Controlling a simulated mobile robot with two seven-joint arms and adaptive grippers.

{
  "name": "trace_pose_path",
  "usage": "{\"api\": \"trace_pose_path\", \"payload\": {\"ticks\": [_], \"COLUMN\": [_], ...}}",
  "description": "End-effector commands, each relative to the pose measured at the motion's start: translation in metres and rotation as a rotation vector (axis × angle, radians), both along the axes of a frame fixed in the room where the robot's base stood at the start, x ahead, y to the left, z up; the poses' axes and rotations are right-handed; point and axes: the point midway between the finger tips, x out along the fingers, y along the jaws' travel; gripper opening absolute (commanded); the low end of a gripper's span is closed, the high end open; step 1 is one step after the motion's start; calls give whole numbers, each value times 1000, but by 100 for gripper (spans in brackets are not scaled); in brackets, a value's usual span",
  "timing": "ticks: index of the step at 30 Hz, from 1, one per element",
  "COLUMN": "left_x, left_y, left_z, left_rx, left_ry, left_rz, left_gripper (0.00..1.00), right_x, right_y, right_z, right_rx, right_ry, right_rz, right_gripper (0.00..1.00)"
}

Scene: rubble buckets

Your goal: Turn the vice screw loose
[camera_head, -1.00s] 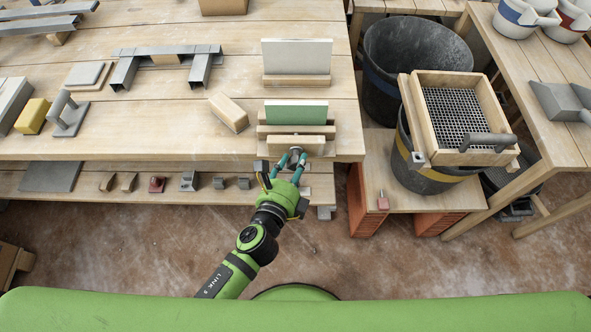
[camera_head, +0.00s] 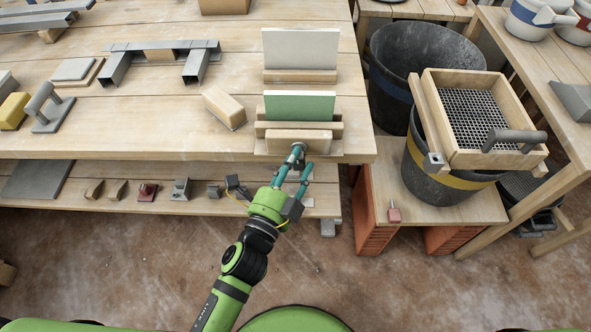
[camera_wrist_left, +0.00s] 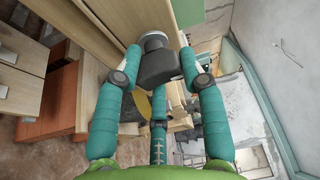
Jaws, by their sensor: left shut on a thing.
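The wooden vice (camera_head: 297,144) is at the front edge of the workbench, with a green board (camera_head: 299,106) upright between its jaws. The vice screw (camera_head: 298,150) comes out of the front jaw as a metal piece. In the left wrist view the screw shows a round pale end and a dark block-shaped head (camera_wrist_left: 158,67). My left gripper (camera_head: 298,160) reaches up to it from below. Its teal fingers lie on both sides of the dark head, and it is shut on the screw. The fingers partly hide the screw in the head view. My right gripper is not in view.
A pale upright panel (camera_head: 300,50) stands behind the vice, and a wooden block (camera_head: 224,107) lies left of it. Small tools (camera_head: 181,188) line the low shelf. A sieve (camera_head: 483,122) sits on a black bucket (camera_head: 432,178) to the right. The floor in front is clear.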

Motion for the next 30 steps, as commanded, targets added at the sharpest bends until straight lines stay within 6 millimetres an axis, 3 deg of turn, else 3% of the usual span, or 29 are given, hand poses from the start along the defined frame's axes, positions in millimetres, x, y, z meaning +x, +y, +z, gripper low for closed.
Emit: {"api": "trace_pose_path", "payload": {"ticks": [20, 21, 22, 23, 30], "left_x": [2, 2, 2, 2, 1], "left_y": [5, 5, 5, 5, 3], "left_z": [-4, -4, -4, -4, -3], "left_rx": [-54, -54, -54, -54, -56], "left_ry": [8, 8, 8, 8, 5], "left_rz": [12, 13, 13, 12, 6], "left_gripper": [8, 52, 64, 69, 69], "right_x": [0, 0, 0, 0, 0], "right_y": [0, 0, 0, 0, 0], "right_z": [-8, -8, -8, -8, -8], "right_rx": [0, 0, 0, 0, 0], "right_ry": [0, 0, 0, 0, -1], "right_rz": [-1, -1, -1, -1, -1], "right_gripper": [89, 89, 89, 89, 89]}}
